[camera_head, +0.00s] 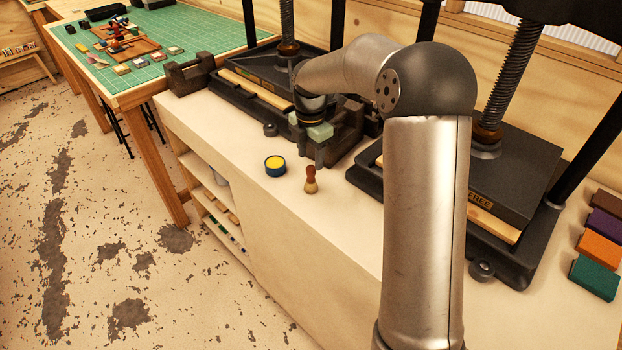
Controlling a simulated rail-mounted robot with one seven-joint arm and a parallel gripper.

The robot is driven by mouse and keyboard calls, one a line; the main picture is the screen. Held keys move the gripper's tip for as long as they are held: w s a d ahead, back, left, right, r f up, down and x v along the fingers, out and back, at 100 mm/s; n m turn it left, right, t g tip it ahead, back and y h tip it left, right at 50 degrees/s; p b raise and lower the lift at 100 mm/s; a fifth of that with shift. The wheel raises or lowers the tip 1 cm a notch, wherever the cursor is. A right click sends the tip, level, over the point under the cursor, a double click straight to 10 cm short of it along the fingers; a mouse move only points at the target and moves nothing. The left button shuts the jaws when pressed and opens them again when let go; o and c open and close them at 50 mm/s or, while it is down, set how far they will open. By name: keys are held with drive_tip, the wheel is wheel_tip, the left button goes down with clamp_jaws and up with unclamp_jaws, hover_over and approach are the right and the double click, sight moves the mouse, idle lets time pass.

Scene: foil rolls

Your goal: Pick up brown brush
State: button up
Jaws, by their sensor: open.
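The brown brush (311,181) stands upright on the pale bench top, with a reddish-brown handle on top and a lighter, wider base. My gripper (317,158) points down over the bench behind the brush, near the presses. It looks small and dark here, and it is open with nothing visible between its fingers. The brush stands in front of it, apart from it. My arm's forearm and elbow reach in from the right. The exact gap between fingers and bench is hard to tell.
Two dark presses (250,85) (500,165) line the back of the bench (270,235). Coloured blocks (600,245) lie at the far right. The bench front edge is clear.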

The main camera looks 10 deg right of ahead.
sight(311, 167)
drive_tip(key=shift+f+p, duration=0.75)
drive_tip(key=shift+f, duration=2.05)
drive_tip(key=c, duration=1.1)
